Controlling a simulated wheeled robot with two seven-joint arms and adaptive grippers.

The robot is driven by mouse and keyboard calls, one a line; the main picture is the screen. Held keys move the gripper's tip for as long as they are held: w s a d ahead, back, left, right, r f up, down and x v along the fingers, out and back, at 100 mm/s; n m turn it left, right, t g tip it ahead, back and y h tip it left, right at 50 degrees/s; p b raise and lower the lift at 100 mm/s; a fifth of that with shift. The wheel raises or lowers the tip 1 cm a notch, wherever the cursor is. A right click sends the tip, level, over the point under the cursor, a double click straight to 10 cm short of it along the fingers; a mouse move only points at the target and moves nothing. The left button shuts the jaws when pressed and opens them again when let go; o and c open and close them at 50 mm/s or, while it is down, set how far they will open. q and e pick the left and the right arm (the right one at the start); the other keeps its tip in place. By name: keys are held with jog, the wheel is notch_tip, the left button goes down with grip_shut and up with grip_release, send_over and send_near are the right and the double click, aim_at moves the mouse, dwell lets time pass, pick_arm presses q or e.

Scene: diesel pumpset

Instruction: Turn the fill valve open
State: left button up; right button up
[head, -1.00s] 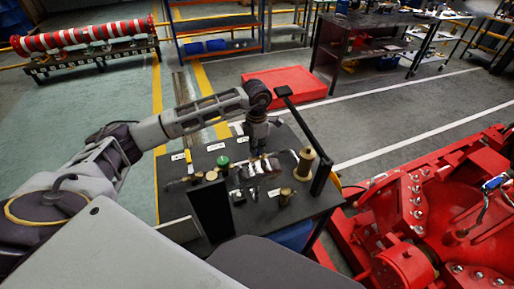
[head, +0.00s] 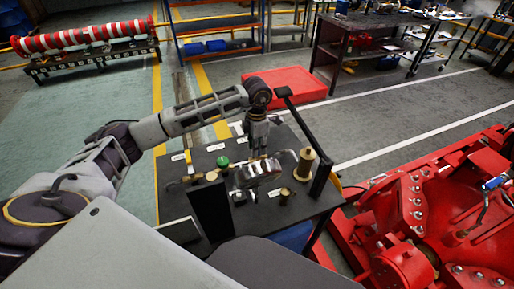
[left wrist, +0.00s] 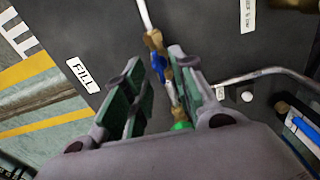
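In the left wrist view, a small valve with a blue handle (left wrist: 159,64) sits in a line of brass fittings and thin pale pipe. A white label (left wrist: 83,75) reading FILL lies on the dark panel to its left. My left gripper (left wrist: 154,60) is open, its green-padded fingers on either side of the valve line, with the blue handle between them near the tips. Contact cannot be told. In the head view my left gripper (head: 260,152) points down over the black bench top (head: 172,205); the valve cannot be made out there. My right gripper is not in view.
The bench carries a green knob (head: 222,161), a brass cylinder (head: 305,165) and shiny metal parts (head: 258,173). A black post (head: 321,176) stands at its right edge. Red machinery (head: 440,215) stands to the right. A red box (head: 286,84) lies behind the bench.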

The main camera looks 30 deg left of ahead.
pick_arm(q)
notch_tip(320, 180, up, 11)
dwell(0.6)
dwell(0.6)
